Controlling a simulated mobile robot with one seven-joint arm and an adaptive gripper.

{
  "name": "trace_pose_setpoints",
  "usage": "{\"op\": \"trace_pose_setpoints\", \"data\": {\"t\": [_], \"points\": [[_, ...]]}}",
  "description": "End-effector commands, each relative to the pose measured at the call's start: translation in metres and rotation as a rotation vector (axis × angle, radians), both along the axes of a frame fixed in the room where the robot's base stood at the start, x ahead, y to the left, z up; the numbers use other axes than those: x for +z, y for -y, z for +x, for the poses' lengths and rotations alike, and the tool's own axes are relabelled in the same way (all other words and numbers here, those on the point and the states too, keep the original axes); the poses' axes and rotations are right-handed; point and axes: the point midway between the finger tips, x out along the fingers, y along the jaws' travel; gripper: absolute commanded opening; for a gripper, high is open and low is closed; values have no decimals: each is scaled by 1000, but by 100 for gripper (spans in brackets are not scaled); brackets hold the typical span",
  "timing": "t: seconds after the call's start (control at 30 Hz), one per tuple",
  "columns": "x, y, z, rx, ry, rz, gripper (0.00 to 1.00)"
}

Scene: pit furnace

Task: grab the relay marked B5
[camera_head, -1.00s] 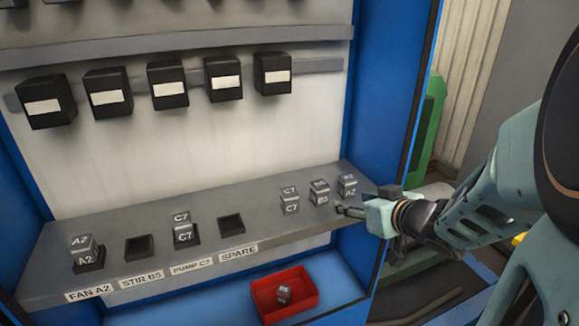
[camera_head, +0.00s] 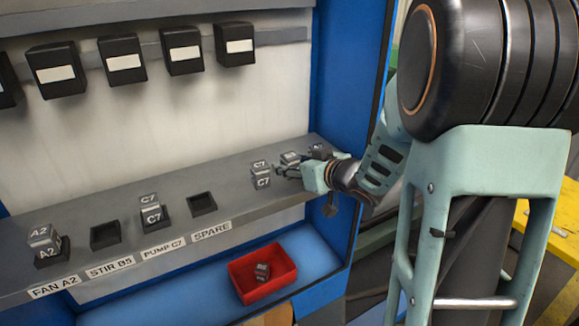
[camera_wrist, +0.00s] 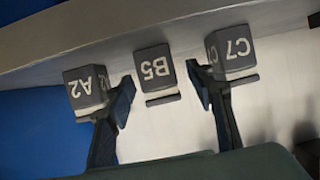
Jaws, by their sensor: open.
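The relay marked B5 (camera_wrist: 155,68) is a dark grey cube, shown upside down in the wrist view. It stands on the shelf between the relay marked A2 (camera_wrist: 84,90) and the relay marked C7 (camera_wrist: 230,48). My gripper (camera_wrist: 160,86) is open and empty, its two fingertips to either side of B5 and seemingly apart from it. The left finger is close to A2, the right finger close to C7. In the head view my gripper (camera_head: 287,172) reaches in at the right end of the shelf and partly hides B5 (camera_head: 290,158).
The shelf (camera_head: 235,185) has labelled sockets to the left. The STIR B5 socket (camera_head: 105,236) and the SPARE socket (camera_head: 201,204) are empty; FAN A2 and PUMP C7 hold relays. A red tray (camera_head: 284,284) below holds a dark cube. Black boxes hang above.

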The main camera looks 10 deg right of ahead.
Motion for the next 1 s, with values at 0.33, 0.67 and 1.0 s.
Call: {"op": "trace_pose_setpoints", "data": {"t": [0.33,0.67,1.0], "points": [[-5,-4,12,-1,-1,-1,49],[-5,-4,11,-1,-1,-1,16],[-5,-4,12,-1,0,0,3]]}}
